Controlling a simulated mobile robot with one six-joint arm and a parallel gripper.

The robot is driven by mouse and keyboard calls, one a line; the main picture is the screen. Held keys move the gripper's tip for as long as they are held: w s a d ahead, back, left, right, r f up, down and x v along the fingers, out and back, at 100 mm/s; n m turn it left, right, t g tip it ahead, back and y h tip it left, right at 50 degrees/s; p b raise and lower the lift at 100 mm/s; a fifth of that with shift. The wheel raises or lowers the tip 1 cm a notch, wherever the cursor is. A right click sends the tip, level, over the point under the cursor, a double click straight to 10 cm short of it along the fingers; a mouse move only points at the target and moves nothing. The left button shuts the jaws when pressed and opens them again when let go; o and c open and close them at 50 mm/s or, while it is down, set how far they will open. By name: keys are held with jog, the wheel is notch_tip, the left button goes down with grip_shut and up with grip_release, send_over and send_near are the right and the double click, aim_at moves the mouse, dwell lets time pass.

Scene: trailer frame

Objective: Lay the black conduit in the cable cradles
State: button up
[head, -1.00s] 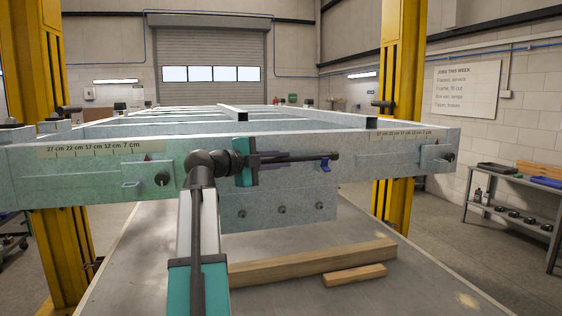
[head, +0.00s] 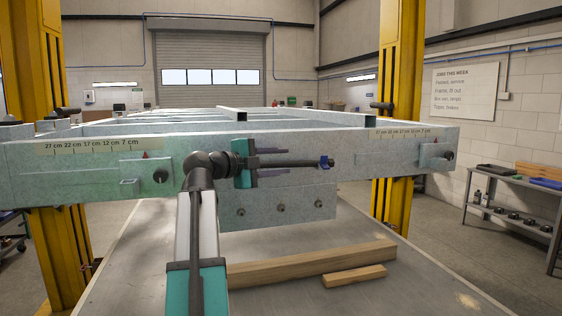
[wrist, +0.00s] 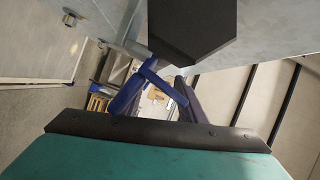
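The black conduit (head: 302,163) lies roughly level against the near face of the pale trailer frame beam. Near its right end it sits at a blue cradle (head: 323,162), which seems to wrap around it. My gripper (head: 287,165) points right along the beam. Its dark fingers are apart, one above and one below the conduit, with gaps to it. My gripper hides the conduit's left part and any cradle there. The wrist view shows the blue cradle (wrist: 143,88) close ahead. A large black shape fills that view's top middle; I cannot tell what it is.
The galvanised beam (head: 80,178) spans the view, with brackets and bolts at both ends. A plate with several bolts (head: 280,208) hangs below my gripper. Timber pieces (head: 315,264) lie on the grey table. Yellow posts (head: 400,100) stand at both sides.

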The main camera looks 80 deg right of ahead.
jog(key=shift+w+d+f, duration=0.2)
jog(key=shift+w+f, duration=0.25)
jog(key=shift+f, duration=0.25)
jog(key=shift+w+a+b, duration=0.15)
jog(key=shift+b, duration=0.15)
jog(key=v, duration=0.1)
jog(key=b+v, duration=0.1)
jog(key=v, duration=0.2)
jog(key=shift+w+b, duration=0.3)
jog(key=shift+w, duration=0.25)
jog(key=w+a+r+b, duration=0.2)
jog(key=w+a, duration=0.2)
jog(key=a, duration=0.3)
jog(key=shift+a, duration=0.25)
jog(key=shift+r, duration=0.15)
